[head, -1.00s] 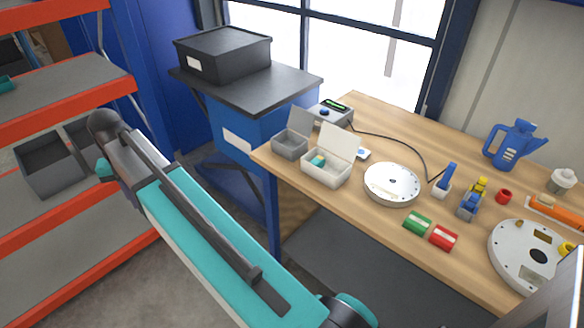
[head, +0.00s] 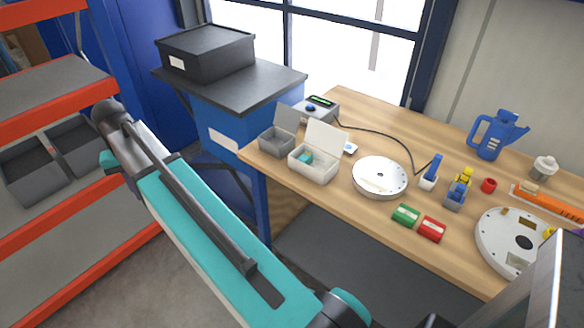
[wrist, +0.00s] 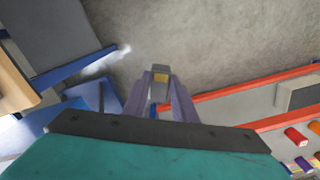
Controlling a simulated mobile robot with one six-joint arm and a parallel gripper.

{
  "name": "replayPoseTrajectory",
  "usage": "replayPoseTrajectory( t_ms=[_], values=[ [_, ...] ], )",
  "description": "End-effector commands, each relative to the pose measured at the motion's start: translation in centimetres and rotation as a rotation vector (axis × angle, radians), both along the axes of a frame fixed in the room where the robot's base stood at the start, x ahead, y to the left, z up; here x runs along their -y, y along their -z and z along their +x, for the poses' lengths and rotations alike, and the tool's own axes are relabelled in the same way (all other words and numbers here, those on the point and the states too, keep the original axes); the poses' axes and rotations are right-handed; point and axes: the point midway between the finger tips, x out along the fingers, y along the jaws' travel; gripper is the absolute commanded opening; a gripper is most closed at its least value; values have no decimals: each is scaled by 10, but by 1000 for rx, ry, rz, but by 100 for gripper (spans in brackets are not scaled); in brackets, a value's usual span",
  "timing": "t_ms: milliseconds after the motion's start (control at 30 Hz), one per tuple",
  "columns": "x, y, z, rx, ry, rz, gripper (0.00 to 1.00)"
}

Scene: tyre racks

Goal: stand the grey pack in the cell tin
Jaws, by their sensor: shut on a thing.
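In the wrist view, my gripper (wrist: 160,98) is shut on a small grey pack (wrist: 160,72) with a yellow patch. The pack is between the fingertips, above bare floor and clear of any surface. Neither the pack nor the fingers can be made out in the head view. On the bench in the head view stand two small lidded boxes, both open: a white tin (head: 313,171) with a teal item inside, and a grey box (head: 277,147) to its left. I cannot tell for sure which is the cell tin.
The bench also holds a round white plate (head: 379,177), green (head: 405,214) and red (head: 432,229) packs, a blue jug (head: 490,138) and a cabled device (head: 318,107). An orange-beamed rack (head: 60,88) stands left. A blue cabinet (head: 222,125) stands beside the bench.

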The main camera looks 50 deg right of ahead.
Motion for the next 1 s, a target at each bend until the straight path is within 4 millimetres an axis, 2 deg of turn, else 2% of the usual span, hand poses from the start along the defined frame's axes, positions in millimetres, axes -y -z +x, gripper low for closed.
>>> replayPoseTrajectory(
  t_ms=[33,100,467,767,1000],
  values=[
    [16,-3,-3,1,-4,0,0],
    [37,-6,-8,1,-19,0,0],
    [140,-20,-42,1,-104,0,0],
    [219,-30,-83,0,-175,0,0],
    [277,-39,-123,1,-231,0,0]
  ],
)
